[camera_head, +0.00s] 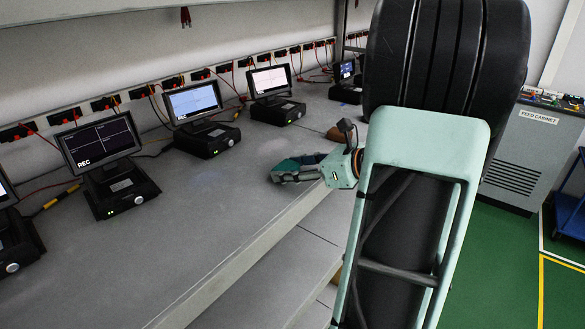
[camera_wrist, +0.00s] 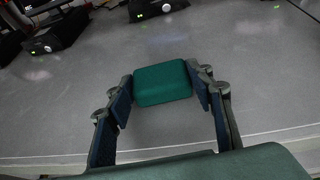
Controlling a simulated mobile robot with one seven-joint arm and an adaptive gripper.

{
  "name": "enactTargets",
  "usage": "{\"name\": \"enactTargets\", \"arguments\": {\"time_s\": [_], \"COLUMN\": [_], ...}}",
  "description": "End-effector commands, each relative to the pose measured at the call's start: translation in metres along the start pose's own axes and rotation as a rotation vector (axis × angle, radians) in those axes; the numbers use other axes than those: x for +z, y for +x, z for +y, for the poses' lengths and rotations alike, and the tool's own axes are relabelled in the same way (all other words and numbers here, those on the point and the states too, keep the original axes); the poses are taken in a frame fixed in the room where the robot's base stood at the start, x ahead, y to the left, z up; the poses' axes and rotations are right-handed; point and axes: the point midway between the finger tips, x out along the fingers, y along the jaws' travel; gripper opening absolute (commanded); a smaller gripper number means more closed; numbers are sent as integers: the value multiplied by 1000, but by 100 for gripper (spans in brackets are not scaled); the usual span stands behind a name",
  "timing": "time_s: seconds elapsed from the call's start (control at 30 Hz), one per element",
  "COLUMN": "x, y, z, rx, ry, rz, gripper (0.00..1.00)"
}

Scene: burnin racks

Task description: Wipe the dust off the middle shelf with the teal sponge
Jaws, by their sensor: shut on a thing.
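The teal sponge (camera_wrist: 162,82) is a rounded block held between the two fingers of my gripper (camera_wrist: 163,90) in the wrist view. My gripper is shut on it. In the head view my gripper (camera_head: 293,168) is low over the grey shelf (camera_head: 225,215), near its front edge, and the sponge shows as a small teal patch (camera_head: 288,165). I cannot tell whether the sponge touches the shelf. Faint darker grey patches, possibly dust, lie on the shelf surface.
Small screen units, among them a REC unit (camera_head: 100,150) and a white-screen unit (camera_head: 272,90), stand along the back of the shelf with cables and sockets behind. A lower shelf (camera_head: 275,280) is below. The front strip is clear.

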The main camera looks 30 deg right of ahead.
Motion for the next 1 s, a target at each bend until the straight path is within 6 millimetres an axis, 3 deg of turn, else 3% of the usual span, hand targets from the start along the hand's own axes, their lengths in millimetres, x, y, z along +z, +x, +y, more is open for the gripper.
{"name": "enactTargets", "arguments": {"time_s": [0.1, 0.6, 0.8, 1.0], "x": [24, 66, 78, 78], "y": [-8, -19, -22, -22], "z": [0, -2, -2, -2], "rx": [3, 12, 15, 16], "ry": [-5, -5, -7, -6], "rz": [0, 0, 0, 0], "gripper": [32, 32, 32, 32]}}
